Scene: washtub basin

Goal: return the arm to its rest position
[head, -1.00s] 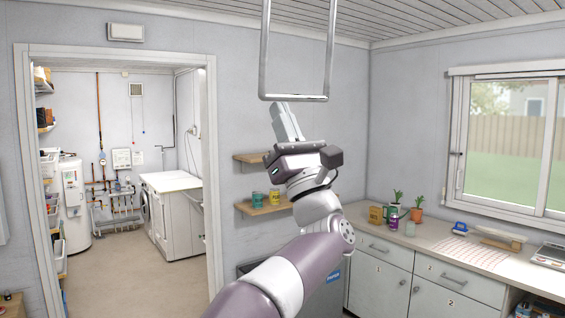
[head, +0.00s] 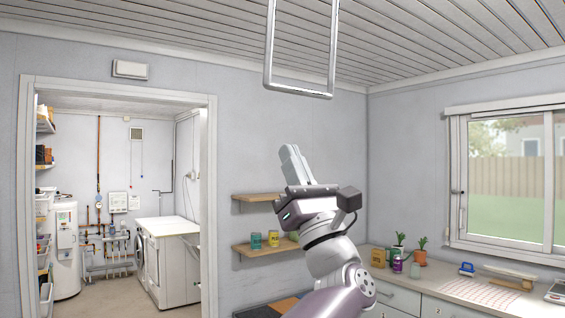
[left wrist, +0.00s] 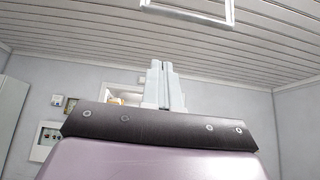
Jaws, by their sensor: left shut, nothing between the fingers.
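My left gripper (head: 291,152) is raised in the middle of the head view, its fingers pointing up and together with nothing between them. My left arm rises from the bottom edge of the picture below it. In the left wrist view the closed fingers (left wrist: 165,82) point up toward the ceiling. The gripper appears in front of the wall shelves and below the hanging metal frame, touching nothing that I can see. My right gripper is not in view.
A metal frame (head: 300,90) hangs from the ceiling above the gripper. Wall shelves (head: 266,248) with cups stand behind the arm. A counter (head: 452,284) with plants and small items runs along the right under a window. A doorway on the left opens to a utility room.

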